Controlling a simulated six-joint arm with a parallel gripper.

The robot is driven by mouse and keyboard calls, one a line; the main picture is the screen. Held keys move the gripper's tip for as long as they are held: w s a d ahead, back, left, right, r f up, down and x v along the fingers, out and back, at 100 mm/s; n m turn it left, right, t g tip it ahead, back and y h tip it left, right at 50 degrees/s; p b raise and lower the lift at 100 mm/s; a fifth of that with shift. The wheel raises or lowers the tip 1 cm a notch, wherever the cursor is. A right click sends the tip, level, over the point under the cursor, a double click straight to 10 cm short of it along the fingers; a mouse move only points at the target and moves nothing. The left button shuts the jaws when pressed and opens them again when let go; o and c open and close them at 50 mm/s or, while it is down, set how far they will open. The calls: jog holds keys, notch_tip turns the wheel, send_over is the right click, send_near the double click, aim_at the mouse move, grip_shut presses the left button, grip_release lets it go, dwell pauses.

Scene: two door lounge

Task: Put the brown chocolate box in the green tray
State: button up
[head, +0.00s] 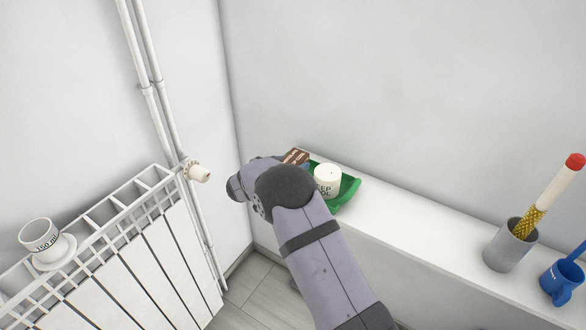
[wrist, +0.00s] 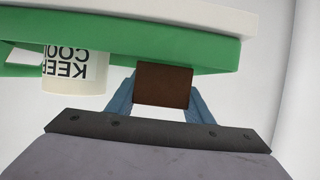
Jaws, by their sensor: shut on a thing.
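The brown chocolate box (head: 296,156) shows just past my arm at the left end of the green tray (head: 348,193). In the wrist view my gripper (wrist: 163,84) has its blue fingers on both sides of the brown box (wrist: 163,86) and is shut on it. That view appears upside down; the box overlaps the edge of the green tray (wrist: 205,54). I cannot tell whether the box touches the tray or is held above it.
A white "KEEP COOL" container (head: 327,180) stands in the tray, beside the box. The tray is on a white ledge (head: 415,222) against the wall. A grey cup (head: 508,246) and a blue mug (head: 561,281) stand further right. A radiator (head: 120,240) with a white cup (head: 42,238) is left.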

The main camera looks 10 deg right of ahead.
jog(key=shift+f, duration=1.05)
jog(key=shift+f, duration=0.15)
jog(key=o, duration=1.1)
jog(key=shift+f, duration=0.1)
jog(key=shift+o, duration=0.2)
jog(key=shift+r, duration=0.25)
jog(key=b+v, duration=0.2)
jog(key=v, duration=1)
